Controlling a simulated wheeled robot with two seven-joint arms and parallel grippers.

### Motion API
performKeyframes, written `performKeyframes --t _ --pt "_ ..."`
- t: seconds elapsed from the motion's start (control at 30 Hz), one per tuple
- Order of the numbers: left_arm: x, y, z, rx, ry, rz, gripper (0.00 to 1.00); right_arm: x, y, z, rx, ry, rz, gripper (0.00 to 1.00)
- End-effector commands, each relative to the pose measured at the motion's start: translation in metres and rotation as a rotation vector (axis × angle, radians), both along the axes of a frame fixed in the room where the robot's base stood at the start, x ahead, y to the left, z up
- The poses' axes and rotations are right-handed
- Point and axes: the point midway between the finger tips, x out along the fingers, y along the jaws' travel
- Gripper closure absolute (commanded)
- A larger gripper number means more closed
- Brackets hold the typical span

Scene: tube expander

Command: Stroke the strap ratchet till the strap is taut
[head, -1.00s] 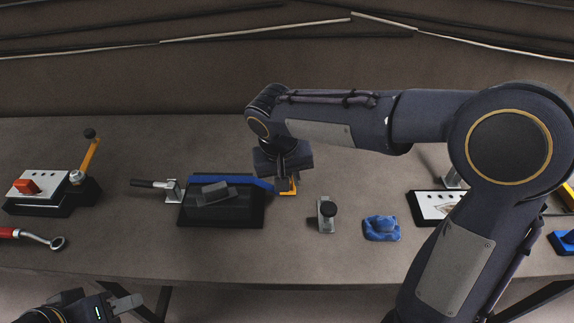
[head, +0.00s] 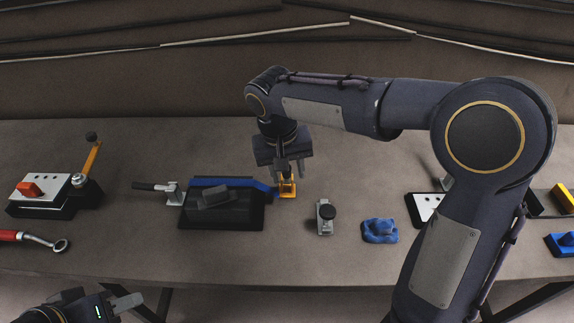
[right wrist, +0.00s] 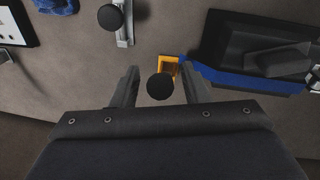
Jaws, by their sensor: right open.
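The ratchet also shows in the right wrist view (right wrist: 169,66). There, a round black knob (right wrist: 160,86) lies between the spread fingers of my right gripper (right wrist: 159,92), with gaps on both sides. In the head view my right gripper (head: 288,171) points down over the ratchet. My left gripper (head: 122,301) is at the bottom left, away from the ratchet; its jaw gap is unclear. I cannot tell how taut the strap is.
A small metal stand with a black knob (head: 326,213) and a blue lump (head: 380,230) are to the right. A box with an orange lever (head: 91,160) is far left.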

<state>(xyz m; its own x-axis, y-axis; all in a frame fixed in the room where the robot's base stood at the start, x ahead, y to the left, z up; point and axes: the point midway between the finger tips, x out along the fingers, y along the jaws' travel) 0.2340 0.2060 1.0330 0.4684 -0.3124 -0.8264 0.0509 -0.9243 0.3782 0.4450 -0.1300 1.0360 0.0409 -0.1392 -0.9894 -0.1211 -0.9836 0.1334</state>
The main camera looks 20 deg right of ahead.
Motion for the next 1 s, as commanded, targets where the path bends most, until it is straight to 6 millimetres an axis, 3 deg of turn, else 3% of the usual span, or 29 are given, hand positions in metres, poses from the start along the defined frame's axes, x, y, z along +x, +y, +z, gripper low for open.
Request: performKeyframes --t 0.6,1.0 --pt "0.0 0.0 0.046 0.0 0.0 0.0 0.64 -0.002 0.007 0.052 0.001 0.0 0.001 0.59" --pt "0.0 0.0 0.046 0.0 0.0 0.0 0.64 -0.002 0.008 0.052 0.001 0.0 0.0 0.59"
